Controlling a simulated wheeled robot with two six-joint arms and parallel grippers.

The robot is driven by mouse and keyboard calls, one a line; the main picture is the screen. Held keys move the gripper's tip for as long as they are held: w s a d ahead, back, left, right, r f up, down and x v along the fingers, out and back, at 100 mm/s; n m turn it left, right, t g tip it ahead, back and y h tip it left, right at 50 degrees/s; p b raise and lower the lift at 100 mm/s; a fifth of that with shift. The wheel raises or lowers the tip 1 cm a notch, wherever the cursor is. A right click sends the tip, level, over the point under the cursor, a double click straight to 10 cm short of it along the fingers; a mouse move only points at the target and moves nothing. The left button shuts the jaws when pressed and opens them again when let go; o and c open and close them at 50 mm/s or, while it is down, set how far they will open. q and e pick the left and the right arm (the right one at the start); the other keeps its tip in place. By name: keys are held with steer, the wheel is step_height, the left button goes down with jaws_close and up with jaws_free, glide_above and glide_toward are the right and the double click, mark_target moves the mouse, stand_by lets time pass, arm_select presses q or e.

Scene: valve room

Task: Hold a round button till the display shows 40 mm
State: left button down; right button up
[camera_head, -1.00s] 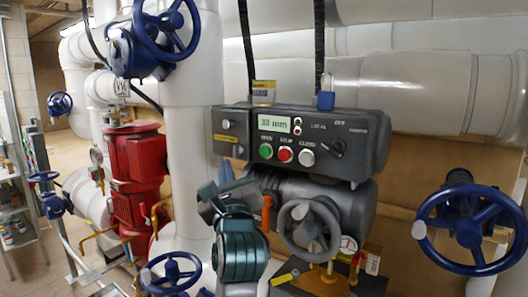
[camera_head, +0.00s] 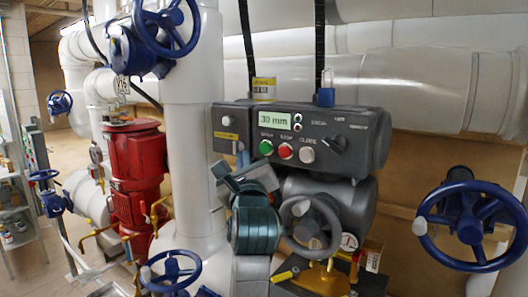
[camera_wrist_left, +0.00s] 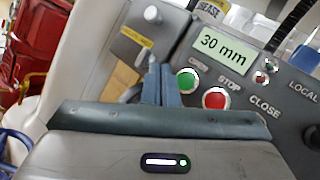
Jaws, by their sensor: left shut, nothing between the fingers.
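The grey control box (camera_head: 365,152) carries a display (camera_head: 274,122) that reads 30 mm; the display also shows in the left wrist view (camera_wrist_left: 222,50). Below it sit a green OPEN button (camera_head: 266,147), a red STOP button (camera_head: 285,151) and a white CLOSE button (camera_head: 307,155). In the left wrist view the green button (camera_wrist_left: 188,80) and red button (camera_wrist_left: 215,98) are unobstructed. My left gripper (camera_wrist_left: 160,68) is shut and empty, its fingertips just left of the green button. I cannot tell whether they touch the panel. My right gripper is out of view.
A dark selector knob (camera_head: 334,145) and a blue padlock (camera_head: 326,97) are on the box. A grey handwheel (camera_head: 309,222) sits below it, close to my left arm. Blue handwheels (camera_head: 470,222) stand to the right and left. A red motor (camera_head: 135,165) is at left.

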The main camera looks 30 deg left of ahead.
mark_target(260, 146)
arm_select(q)
steer(key=shift+w+d+b, duration=0.2)
steer(key=shift+w+b, duration=0.1)
steer(key=shift+w, duration=2.1)
steer(key=shift+w, duration=0.1)
steer(key=shift+w, duration=0.35)
steer(key=shift+w+d, duration=0.1)
steer(key=shift+w, duration=0.3)
stand_by(0.7)
steer(key=shift+s, duration=0.1)
stand_by(3.5)
steer(key=shift+s, duration=0.75)
